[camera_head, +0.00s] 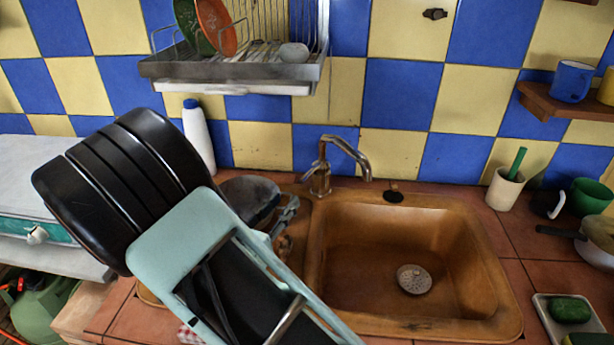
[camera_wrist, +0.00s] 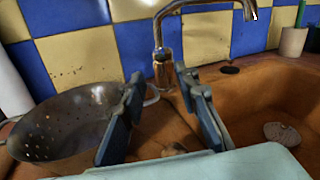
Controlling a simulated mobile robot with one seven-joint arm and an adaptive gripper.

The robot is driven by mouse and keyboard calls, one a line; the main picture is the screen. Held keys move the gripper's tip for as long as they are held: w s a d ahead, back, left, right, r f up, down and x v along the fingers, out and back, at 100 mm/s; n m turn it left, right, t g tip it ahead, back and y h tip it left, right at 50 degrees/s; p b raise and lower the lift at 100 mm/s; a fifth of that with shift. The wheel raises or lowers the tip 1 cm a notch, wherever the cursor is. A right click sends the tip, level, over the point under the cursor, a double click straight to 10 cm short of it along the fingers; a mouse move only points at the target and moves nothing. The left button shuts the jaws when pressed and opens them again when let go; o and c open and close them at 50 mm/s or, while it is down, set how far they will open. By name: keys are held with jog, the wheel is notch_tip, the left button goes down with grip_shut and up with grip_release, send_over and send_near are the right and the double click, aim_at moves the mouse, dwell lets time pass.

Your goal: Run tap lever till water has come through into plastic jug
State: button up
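The metal tap (camera_head: 321,176) stands behind the brown sink (camera_head: 440,212), its curved spout reaching over the back edge of the basin. The tap also shows in the wrist view (camera_wrist: 163,68). I cannot clearly make out its lever. No water shows at the spout, and I see no plastic jug in either view. My gripper (camera_head: 287,215) is over the left side of the sink unit, in front of the tap. In the wrist view its two fingers (camera_wrist: 158,78) are apart with nothing held, and the tap body shows beyond the gap.
A dark colander (camera_wrist: 68,120) sits left of my gripper. A white bottle (camera_head: 198,137) stands by the wall. A dish rack (camera_head: 225,70) hangs above. A white cup with a green item (camera_head: 505,188) is right of the sink. The basin looks empty around its drain (camera_head: 413,279).

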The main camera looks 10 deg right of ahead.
aim_at(303, 178)
jog(key=x, duration=1)
jog(key=shift+w+d, duration=0.15)
jog(key=shift+d, duration=0.05)
grip_shut()
jog(key=shift+r, duration=0.1)
